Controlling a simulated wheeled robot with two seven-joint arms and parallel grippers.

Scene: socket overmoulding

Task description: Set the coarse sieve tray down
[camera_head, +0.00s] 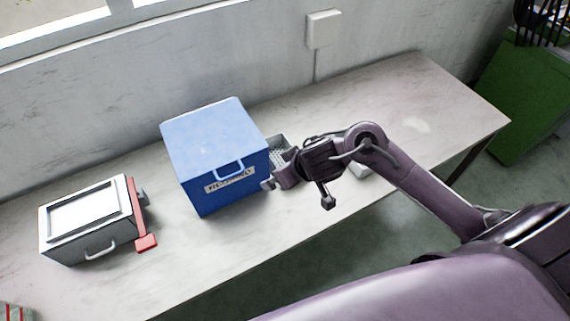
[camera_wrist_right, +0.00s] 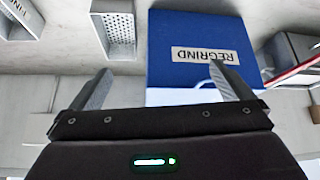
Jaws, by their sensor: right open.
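A grey perforated tray (camera_head: 279,142), seemingly the coarse sieve tray, sits on the table just right of the blue box, partly hidden by my right arm. In the wrist view this tray (camera_wrist_right: 119,34) shows its round holes beside the blue box; no label on it is readable. My right gripper (camera_head: 297,194) is open and empty, in front of the blue box's right side. In the wrist view its fingers (camera_wrist_right: 163,82) are wide apart with nothing between them, and the tray is clear of them. My left gripper is not in view.
The blue box (camera_head: 215,150) is labelled REGRIND. A second tray (camera_wrist_right: 30,22) has a partly visible label reading "FIN". A grey machine box (camera_head: 85,225) with a red lever (camera_head: 146,242) stands at left. A green bin (camera_head: 525,100) is beyond the table. The table's right end is clear.

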